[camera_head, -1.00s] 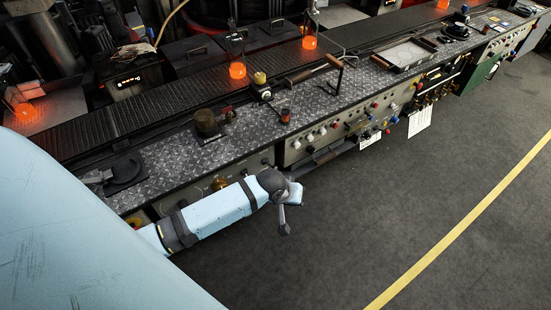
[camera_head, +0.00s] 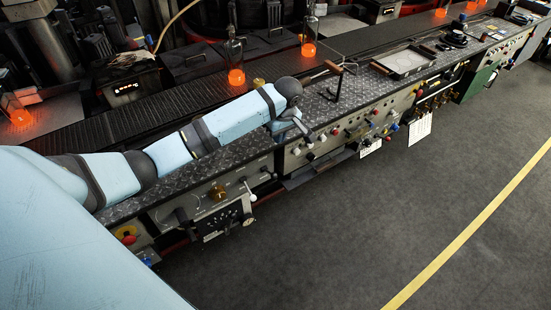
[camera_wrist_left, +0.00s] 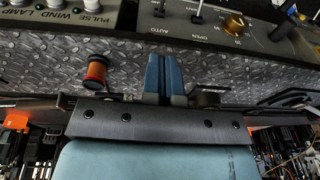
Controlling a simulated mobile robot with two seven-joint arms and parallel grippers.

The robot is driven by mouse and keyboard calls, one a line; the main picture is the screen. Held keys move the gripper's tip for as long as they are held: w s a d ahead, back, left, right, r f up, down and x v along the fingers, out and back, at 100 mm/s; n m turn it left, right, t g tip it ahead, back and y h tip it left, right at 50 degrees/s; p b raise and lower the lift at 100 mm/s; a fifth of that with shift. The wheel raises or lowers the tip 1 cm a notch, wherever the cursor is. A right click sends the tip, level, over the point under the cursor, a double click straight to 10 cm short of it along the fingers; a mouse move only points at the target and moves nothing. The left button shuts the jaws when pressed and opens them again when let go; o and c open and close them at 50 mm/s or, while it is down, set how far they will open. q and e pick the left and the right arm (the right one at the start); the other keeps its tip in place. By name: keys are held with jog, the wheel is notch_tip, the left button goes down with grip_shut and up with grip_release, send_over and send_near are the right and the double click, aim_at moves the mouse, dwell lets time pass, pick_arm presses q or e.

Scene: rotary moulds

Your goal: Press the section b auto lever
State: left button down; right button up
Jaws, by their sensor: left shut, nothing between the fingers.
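In the left wrist view, a small dark lever (camera_wrist_left: 160,9) stands on the grey panel by the label AUTO. A second lever (camera_wrist_left: 198,13) and a brass knob (camera_wrist_left: 236,24) are to its right. No section letter is legible. My left gripper (camera_wrist_left: 165,75) is shut and empty, its blue fingers pointing toward the AUTO panel with a gap between. In the head view, my left gripper (camera_head: 293,128) is at the front edge of the bench top. The brass knob also shows there (camera_head: 217,193), lower left of the gripper; the AUTO lever is too small to pick out.
The patterned metal bench top (camera_head: 165,182) runs along the machine, with a curved-handled tool (camera_head: 338,84) right of my gripper. Glowing bottles (camera_head: 236,76) stand behind. A panel with white knobs (camera_head: 310,155) is right of the gripper. The floor (camera_head: 340,230) in front is clear.

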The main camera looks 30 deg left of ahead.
pick_arm(q)
send_over(274, 173)
jog(key=w, duration=0.1)
notch_tip(274, 173, down, 9)
jog(key=f, duration=0.3)
jog(key=shift+s+a+f+p, duration=0.1)
jog(key=shift+s+f+p, duration=0.1)
jog(key=shift+f+p, duration=0.1)
jog(key=shift+s+f, duration=0.15)
jog(key=shift+f, duration=0.25)
jog(key=shift+d, duration=0.2)
jog(key=shift+p, duration=0.45)
jog(key=shift+d+f+y, duration=0.15)
jog(key=shift+y, duration=0.25)
jog(key=shift+s+d+f+t+y+p, duration=0.2)
jog(key=shift+t+y+p, duration=0.1)
jog(key=shift+p, duration=0.2)
